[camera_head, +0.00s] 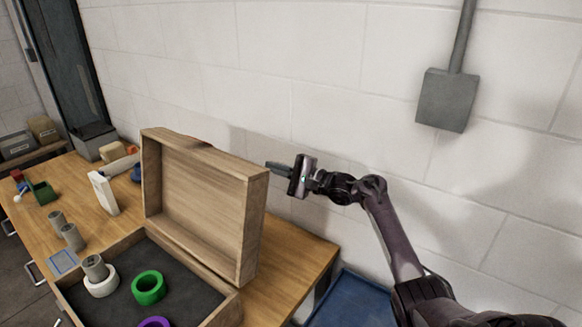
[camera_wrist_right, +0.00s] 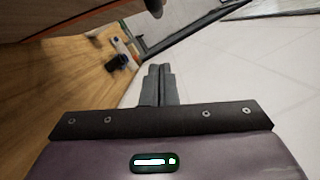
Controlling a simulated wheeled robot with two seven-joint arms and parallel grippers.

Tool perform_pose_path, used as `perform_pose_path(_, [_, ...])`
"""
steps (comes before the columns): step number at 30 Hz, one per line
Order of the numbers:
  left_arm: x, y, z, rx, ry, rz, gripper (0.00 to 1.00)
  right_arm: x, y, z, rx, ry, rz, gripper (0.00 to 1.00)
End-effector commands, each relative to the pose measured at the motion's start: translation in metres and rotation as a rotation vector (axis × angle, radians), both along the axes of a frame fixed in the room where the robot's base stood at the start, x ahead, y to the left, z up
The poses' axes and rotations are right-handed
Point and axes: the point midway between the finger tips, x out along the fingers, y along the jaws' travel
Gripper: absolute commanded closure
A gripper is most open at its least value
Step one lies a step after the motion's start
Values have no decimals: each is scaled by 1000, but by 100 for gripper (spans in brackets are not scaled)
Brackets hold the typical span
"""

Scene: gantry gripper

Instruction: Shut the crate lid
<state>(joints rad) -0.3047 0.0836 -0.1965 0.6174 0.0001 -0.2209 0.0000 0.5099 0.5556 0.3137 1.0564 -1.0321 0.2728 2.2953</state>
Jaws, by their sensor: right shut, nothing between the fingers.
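The wooden crate (camera_head: 228,313) stands on the table, its lid (camera_head: 205,195) raised upright on the far side. A green ring (camera_head: 149,287), a white ring (camera_head: 101,284) with a grey cylinder (camera_head: 95,267) at it, and a purple ring (camera_head: 154,322) lie on the crate's dark floor. My right gripper (camera_head: 270,166) is shut and empty, just right of the lid's upper right corner and apparently behind it; contact cannot be told. In the right wrist view its fingers (camera_wrist_right: 158,72) are together, with a wooden edge at upper left. My left gripper is not in view.
The wooden table (camera_head: 290,245) has a free strip right of the crate. Grey cylinders (camera_head: 72,237), a white block (camera_head: 103,193) and a green item (camera_head: 44,192) stand on the left. A white wall (camera_head: 330,60) rises behind; a blue surface (camera_head: 352,302) lies lower right.

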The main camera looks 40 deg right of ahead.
Motion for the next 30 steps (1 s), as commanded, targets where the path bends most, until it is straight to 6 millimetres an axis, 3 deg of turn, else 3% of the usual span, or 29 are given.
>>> perform_pose_path(3, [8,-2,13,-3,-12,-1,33,15,12,7,0,1,1,100])
perform_pose_path(12, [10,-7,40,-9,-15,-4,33,4,38,18,-1,1,-1,100])
perform_pose_path(30, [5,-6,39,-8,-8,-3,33,4,42,19,-7,-4,-2,100])
